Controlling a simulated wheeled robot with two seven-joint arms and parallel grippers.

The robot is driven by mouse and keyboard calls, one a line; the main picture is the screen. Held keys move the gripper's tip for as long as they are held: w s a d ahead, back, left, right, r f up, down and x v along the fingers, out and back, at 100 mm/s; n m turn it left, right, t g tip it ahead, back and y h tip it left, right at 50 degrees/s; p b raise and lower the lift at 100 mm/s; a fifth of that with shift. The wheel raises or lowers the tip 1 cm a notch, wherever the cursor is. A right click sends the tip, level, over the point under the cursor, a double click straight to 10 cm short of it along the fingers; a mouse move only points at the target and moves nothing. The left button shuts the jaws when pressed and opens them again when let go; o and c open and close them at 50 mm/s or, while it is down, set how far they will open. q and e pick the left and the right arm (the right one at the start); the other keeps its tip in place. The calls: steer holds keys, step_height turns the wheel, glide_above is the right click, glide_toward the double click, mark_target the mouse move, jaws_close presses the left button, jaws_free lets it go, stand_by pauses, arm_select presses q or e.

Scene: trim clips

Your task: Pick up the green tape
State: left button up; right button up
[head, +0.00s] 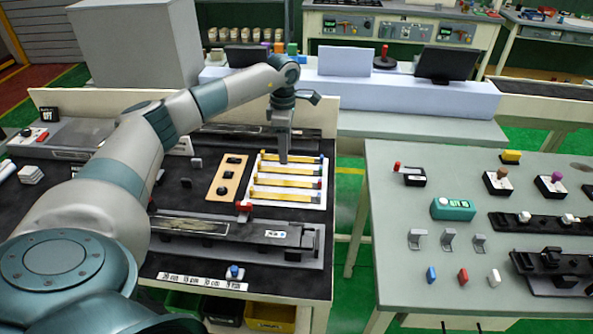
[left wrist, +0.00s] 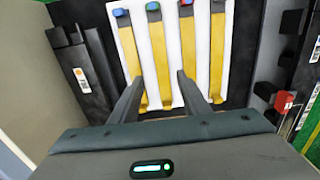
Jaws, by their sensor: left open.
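Several yellow strips lie side by side on a white board (head: 259,196), each with a small coloured end piece. My left gripper (head: 283,160) points down above the far part of the board, open and empty. In the left wrist view its fingers (left wrist: 160,76) straddle the second strip (left wrist: 161,60) from the left; I cannot tell their height above it. My right gripper is not in view.
A tan plate with black pieces (head: 229,177) lies left of the board. A red-topped clamp (head: 244,208) and a long dark fixture (head: 225,232) lie nearer. A grey table (head: 400,275) with parts stands right, across a gap.

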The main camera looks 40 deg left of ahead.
mark_target(287, 170)
arm_select(q)
steer(key=shift+d+f+p, duration=0.1)
steer(key=shift+f+p, duration=0.4)
steer(key=shift+p, duration=0.1)
steer(key=f, duration=0.1)
steer(key=f+p, duration=0.1)
steer(key=f, duration=0.1)
steer(key=shift+s+d+p, duration=0.1)
steer(key=shift+d+p, duration=0.1)
steer(key=shift+p, duration=0.1)
steer(key=shift+f, duration=0.6)
jaws_close()
